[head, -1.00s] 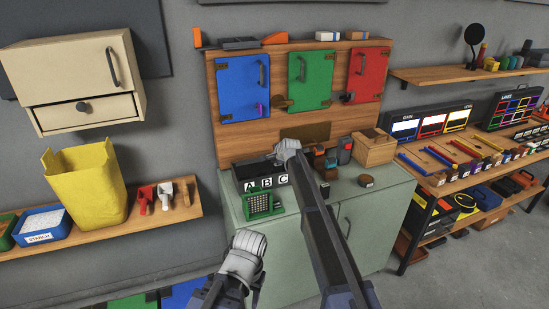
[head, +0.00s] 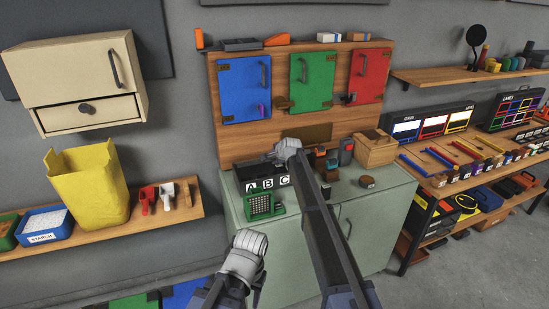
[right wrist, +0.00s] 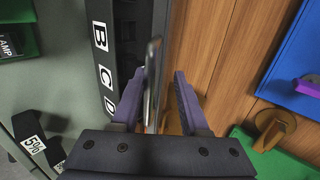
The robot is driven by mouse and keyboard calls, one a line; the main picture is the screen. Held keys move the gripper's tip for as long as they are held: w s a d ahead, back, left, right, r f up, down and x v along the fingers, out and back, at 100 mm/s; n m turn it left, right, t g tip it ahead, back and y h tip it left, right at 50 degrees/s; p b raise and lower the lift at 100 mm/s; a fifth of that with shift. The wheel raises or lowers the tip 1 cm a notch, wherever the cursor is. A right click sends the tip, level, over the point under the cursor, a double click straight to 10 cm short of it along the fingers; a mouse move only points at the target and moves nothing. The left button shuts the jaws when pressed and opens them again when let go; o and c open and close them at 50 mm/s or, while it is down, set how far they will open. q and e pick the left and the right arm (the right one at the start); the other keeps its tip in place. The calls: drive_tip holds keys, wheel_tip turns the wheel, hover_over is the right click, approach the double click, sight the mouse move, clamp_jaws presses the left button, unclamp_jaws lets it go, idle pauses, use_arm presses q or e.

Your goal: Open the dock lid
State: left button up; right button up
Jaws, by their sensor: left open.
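The dock (head: 262,180) is a dark box lettered A, B, C on its front, standing on the pale green cabinet; its lettered face also fills the left of the right wrist view (right wrist: 104,62). My left gripper (head: 243,262) is low in front of the cabinet, open.
A wooden panel with blue (head: 243,88), green (head: 312,78) and red (head: 369,75) doors rises behind the dock. A green grid tray (head: 262,204) sits in front of it. A wooden box (head: 375,150) and small items stand to its right.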

drive_tip(key=p+v, duration=0.5)
drive_tip(key=v, duration=0.2)
drive_tip(key=shift+s+r, duration=0.25)
drive_tip(key=shift+s, duration=0.05)
drive_tip(key=shift+d, duration=0.15)
